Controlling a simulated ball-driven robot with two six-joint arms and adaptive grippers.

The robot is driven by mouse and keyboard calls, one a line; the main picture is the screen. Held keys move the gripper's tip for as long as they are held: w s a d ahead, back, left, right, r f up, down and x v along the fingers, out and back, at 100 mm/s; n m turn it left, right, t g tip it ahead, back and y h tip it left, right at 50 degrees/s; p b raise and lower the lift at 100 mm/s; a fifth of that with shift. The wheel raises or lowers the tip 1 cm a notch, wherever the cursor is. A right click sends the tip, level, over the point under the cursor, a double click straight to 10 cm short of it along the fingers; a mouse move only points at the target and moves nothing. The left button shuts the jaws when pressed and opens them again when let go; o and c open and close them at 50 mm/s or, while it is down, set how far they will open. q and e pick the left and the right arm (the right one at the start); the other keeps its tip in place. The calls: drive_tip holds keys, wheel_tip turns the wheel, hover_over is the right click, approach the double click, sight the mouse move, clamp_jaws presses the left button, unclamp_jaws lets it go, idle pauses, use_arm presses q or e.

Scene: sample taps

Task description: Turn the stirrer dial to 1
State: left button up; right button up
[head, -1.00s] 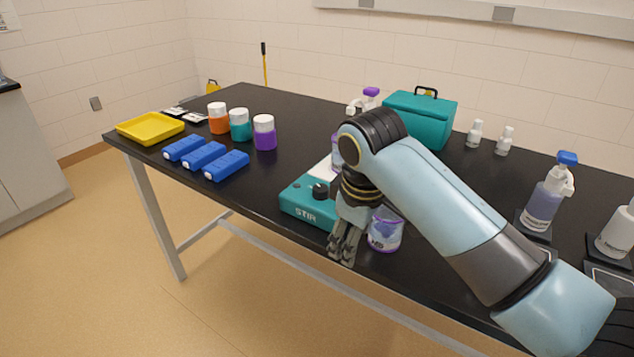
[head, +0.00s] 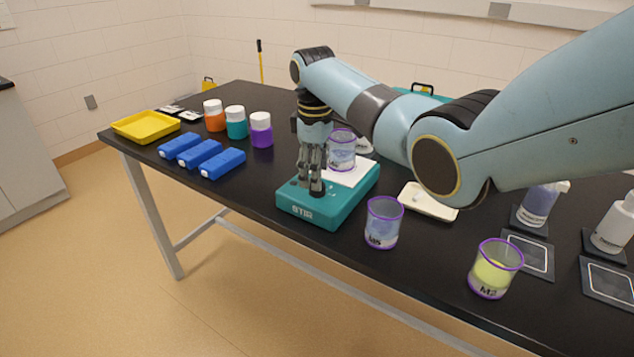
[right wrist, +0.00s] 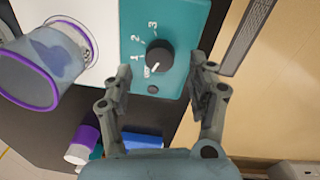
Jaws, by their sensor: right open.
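The teal stirrer (head: 325,212) sits near the table's front edge, marked STIR. In the right wrist view its black round dial (right wrist: 159,57) has a numbered scale beside it. A pale mark on the dial points to the lower left, near the scale's low end; the exact number is too small to read surely. My right gripper (head: 311,188) points down over the stirrer's front and largely covers the dial in the head view. In the right wrist view its open fingers (right wrist: 162,83) stand apart with nothing between them, with the dial just beyond the tips. My left gripper is not in view.
A purple-rimmed beaker (head: 341,150) stands on the stirrer's white plate (head: 352,174). Another beaker (head: 383,222) stands close to its right, and a yellow-filled one (head: 495,268) farther right. Blue blocks (head: 201,154) lie to the left. A cream tray (head: 428,201) lies behind the near beakers.

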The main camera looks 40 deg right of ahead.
drive_tip(key=shift+f, duration=1.8)
drive_tip(key=c, duration=1.1)
